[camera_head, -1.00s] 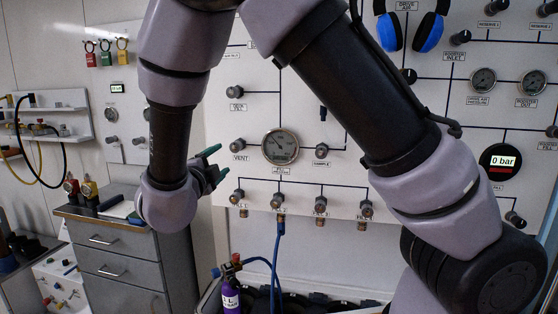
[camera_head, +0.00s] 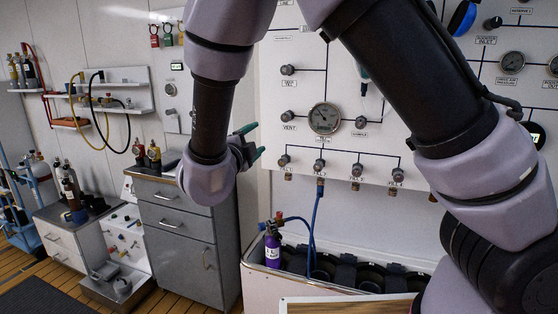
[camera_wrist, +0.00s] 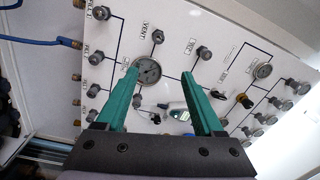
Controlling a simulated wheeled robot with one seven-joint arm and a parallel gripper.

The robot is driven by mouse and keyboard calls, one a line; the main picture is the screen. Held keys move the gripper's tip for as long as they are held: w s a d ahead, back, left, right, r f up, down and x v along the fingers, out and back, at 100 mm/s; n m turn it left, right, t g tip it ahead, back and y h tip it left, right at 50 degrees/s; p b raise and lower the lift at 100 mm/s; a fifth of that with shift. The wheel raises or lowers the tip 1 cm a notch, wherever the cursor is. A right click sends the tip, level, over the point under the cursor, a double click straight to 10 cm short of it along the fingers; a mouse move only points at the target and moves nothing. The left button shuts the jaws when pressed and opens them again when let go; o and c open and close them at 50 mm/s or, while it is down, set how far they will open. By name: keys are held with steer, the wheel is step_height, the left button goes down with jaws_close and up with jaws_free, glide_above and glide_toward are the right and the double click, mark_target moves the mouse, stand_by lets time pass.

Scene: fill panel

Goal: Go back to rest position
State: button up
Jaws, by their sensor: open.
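My gripper (camera_head: 250,144) is in front of the white fill panel (camera_head: 385,166), left of the round gauge (camera_head: 324,118) in the head view. In the wrist view my gripper (camera_wrist: 160,100) shows two green fingers spread apart with nothing between them. The same gauge (camera_wrist: 149,71) shows beyond the left finger. My arm is raised and bent across the head view and hides part of the panel.
A purple cylinder (camera_head: 273,250) with a blue hose stands in the open white-sided bin (camera_head: 256,280) below the panel. A grey drawer cabinet (camera_head: 180,228) stands to the left. Shelves with hoses (camera_head: 105,105) hang on the left wall. Wooden floor shows at lower left.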

steer(key=w+d+r+n+g+y, duration=0.2)
steer(key=w+d+r+g+y, duration=0.2)
steer(key=w+d+y, duration=0.35)
steer(key=s+d+r+n+g+y, duration=0.1)
steer(key=d+r+n+g+y, duration=0.1)
steer(key=d+r+n, duration=0.35)
steer(key=s+d+r+n+g, duration=0.1)
steer(key=s+d+n+g, duration=0.1)
steer(key=s+d, duration=0.7)
steer(key=s+d+r+n+g+h, duration=0.1)
steer(key=s+d+n, duration=0.4)
steer(key=s, duration=0.8)
steer(key=d+g, duration=0.1)
steer(key=d, duration=0.2)
steer(key=shift+s+d+g, duration=0.3)
steer(key=shift+s+d, duration=0.05)
steer(key=shift+s, duration=0.05)
steer(key=shift+r+h, duration=0.1)
steer(key=shift+h, duration=0.15)
